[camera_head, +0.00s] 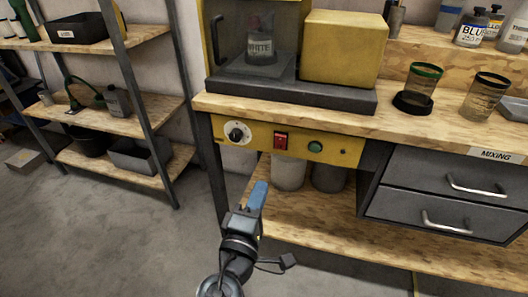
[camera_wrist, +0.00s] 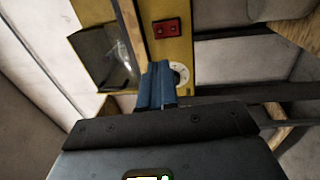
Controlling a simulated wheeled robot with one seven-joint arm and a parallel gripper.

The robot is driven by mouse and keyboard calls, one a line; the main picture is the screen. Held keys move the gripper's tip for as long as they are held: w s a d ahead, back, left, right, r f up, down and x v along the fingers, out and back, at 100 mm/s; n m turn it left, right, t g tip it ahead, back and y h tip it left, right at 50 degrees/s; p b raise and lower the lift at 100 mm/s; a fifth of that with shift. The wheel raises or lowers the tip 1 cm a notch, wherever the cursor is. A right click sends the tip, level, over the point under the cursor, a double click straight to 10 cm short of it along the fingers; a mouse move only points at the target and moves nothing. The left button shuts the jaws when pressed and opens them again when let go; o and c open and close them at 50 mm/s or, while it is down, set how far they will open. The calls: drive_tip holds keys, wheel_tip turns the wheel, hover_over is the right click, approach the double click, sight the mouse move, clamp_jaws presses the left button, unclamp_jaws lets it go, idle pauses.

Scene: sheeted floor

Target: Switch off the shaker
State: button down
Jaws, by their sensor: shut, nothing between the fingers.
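The yellow shaker (camera_head: 345,48) stands on the workbench, with a bottle labelled WHITE (camera_head: 260,45) behind its clear front. It also shows at left in the wrist view (camera_wrist: 88,42). Below, a yellow control panel (camera_head: 259,138) carries a dial knob (camera_head: 236,132), a red switch (camera_head: 281,141) and a green button (camera_head: 315,147). My gripper (camera_head: 261,186), with blue fingers, is shut and empty, below the panel in the head view. In the wrist view the fingers (camera_wrist: 158,70) partly cover the dial (camera_wrist: 180,72); the red switch (camera_wrist: 166,28) lies beyond them. I cannot see contact.
The bench top (camera_head: 420,122) holds a green-rimmed cup (camera_head: 425,77) and other containers at right. Grey drawers (camera_head: 450,193) are at lower right. Cans (camera_head: 288,172) stand on the lower shelf behind my gripper.

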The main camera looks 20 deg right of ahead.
drive_tip(key=p, duration=0.1)
approach(279, 139)
drive_tip(key=x, duration=0.5)
drive_tip(key=shift+w+d, duration=0.1)
drive_tip(key=shift+x, duration=0.75)
drive_tip(key=shift+w+d+b, duration=0.15)
drive_tip(key=shift+d+b, duration=0.05)
drive_tip(key=shift+b, duration=0.1)
drive_tip(key=shift+a, duration=0.1)
